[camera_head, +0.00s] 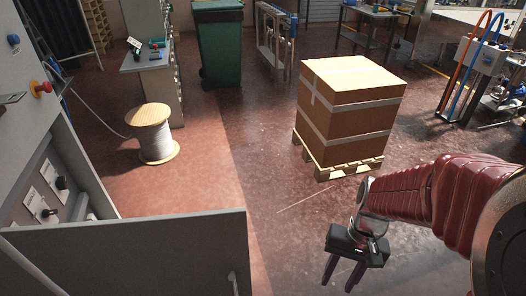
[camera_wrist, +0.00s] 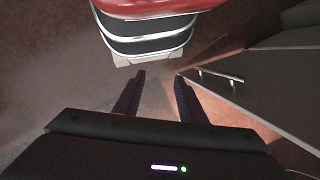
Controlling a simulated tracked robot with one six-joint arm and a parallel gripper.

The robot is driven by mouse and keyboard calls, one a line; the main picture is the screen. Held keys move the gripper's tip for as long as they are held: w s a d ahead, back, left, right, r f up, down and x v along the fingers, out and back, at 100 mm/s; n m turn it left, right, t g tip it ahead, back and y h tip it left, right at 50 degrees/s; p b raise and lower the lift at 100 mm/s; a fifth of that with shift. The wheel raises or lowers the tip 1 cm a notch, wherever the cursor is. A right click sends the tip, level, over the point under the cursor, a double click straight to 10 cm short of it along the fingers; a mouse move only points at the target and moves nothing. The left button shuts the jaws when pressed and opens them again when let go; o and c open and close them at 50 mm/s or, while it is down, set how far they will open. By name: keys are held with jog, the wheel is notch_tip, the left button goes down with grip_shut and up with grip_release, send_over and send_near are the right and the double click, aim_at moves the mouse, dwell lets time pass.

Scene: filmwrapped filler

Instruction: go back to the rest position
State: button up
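My gripper (camera_head: 342,274) hangs at the end of my red-sleeved arm in the lower right of the head view, fingers pointing down over bare floor. In the wrist view my gripper (camera_wrist: 157,95) shows two dark fingers apart, with only floor between them. It is open and empty. It touches nothing that I can see.
A taped cardboard box (camera_head: 345,115) stands on a wooden pallet (camera_head: 340,170) beyond my gripper. A grey machine panel (camera_head: 130,255) fills the lower left. A cable spool (camera_head: 152,135), a green bin (camera_head: 219,45) and a hose stand (camera_head: 475,75) stand farther off. Floor between is clear.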

notch_tip(320, 180, up, 19)
jog(key=a+n+t+h, duration=0.1)
jog(key=a+n+t, duration=0.1)
jog(key=t, duration=0.5)
jog(key=shift+a+f+n+t+h, duration=0.15)
jog(key=shift+a+n+t+h, duration=0.2)
jog(key=shift+n, duration=0.35)
jog(key=shift+c, duration=0.7)
